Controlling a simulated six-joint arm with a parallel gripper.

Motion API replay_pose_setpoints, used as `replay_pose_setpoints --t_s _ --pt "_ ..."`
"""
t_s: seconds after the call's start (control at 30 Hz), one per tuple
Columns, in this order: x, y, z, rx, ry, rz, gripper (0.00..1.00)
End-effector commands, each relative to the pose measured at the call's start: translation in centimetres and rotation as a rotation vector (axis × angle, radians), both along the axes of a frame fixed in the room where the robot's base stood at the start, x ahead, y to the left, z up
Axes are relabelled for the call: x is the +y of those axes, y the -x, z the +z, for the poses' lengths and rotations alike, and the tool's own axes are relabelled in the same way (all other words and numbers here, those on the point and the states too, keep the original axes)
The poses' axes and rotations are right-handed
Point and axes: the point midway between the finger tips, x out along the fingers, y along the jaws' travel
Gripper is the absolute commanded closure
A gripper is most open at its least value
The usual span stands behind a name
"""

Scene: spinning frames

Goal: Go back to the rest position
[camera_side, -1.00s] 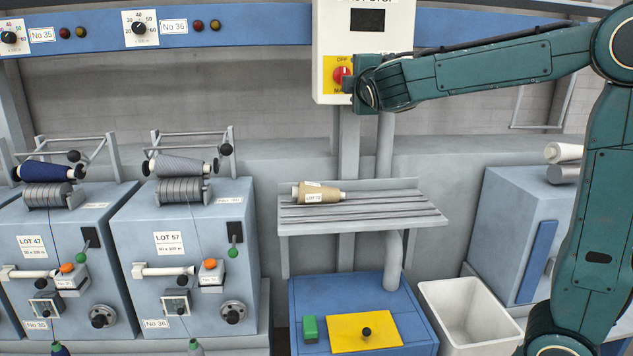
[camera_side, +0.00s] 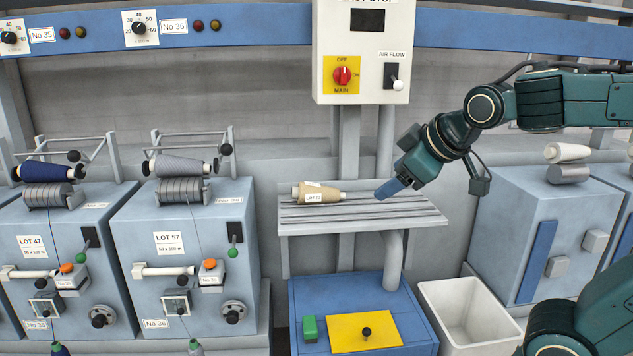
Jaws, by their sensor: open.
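My gripper (camera_side: 390,189) hangs at the right end of the grey slatted shelf, tilted down and to the left. Its blue-grey fingertips show from the side, with nothing seen between them; it is open. A tan yarn cone (camera_side: 318,193) with a paper label lies on the shelf (camera_side: 420,215), to the left of my gripper and apart from it. The control box (camera_side: 361,30) above shows its red main knob (camera_side: 342,76) on a yellow plate and the air flow switch (camera_side: 397,82), both clear of my gripper.
Two blue spinning units (camera_side: 185,260) with yarn cones stand at the left. A blue cabinet (camera_side: 362,290) with a yellow plate sits under the shelf. Another blue unit (camera_side: 510,230) is at the right.

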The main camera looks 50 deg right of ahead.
Motion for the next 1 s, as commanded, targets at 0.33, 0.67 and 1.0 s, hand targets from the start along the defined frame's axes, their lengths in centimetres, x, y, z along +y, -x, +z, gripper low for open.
replay_pose_setpoints --t_s 0.33,0.67,1.0 --pt "5.3 9.8 -5.8 0.216 -0.317 -0.08 0.35" --pt "6.0 11.5 -6.7 0.261 -0.356 -0.1 0.35" --pt "6.0 11.5 -6.7 0.261 -0.356 -0.1 0.35"
